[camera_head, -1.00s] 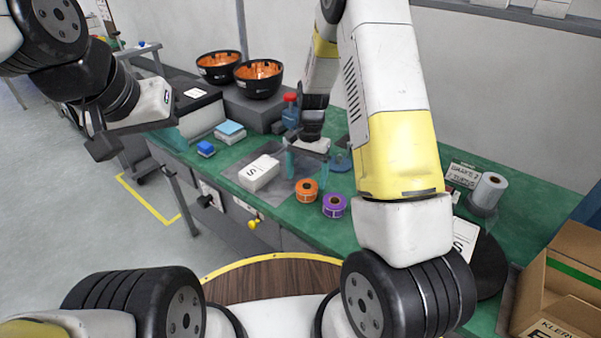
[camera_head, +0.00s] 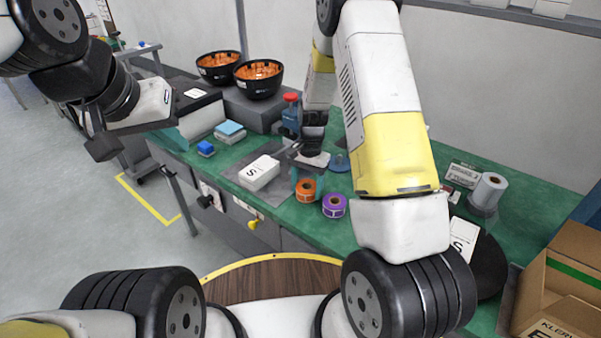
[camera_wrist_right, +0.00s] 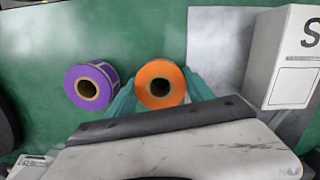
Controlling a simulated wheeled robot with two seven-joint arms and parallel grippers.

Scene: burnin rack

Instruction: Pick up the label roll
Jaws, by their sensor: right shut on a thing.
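An orange label roll (camera_head: 306,192) stands on the green bench, and it also shows in the right wrist view (camera_wrist_right: 158,68). My right gripper (camera_wrist_right: 160,90) is shut on this orange roll, one teal finger on each side of it. In the head view the right gripper (camera_head: 305,181) is at the roll, partly hidden by its own wrist. A purple label roll (camera_head: 334,206) stands just to the right, apart from the fingers; it also shows in the right wrist view (camera_wrist_right: 92,85). My left gripper (camera_head: 102,143) hangs away from the bench at the left; its jaws are not clear.
A white box marked S (camera_head: 260,172) lies on a grey mat left of the orange roll. Two black bowls (camera_head: 258,80) stand on a grey block behind. A white roll (camera_head: 488,190) and a cardboard box (camera_head: 560,280) are at the right.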

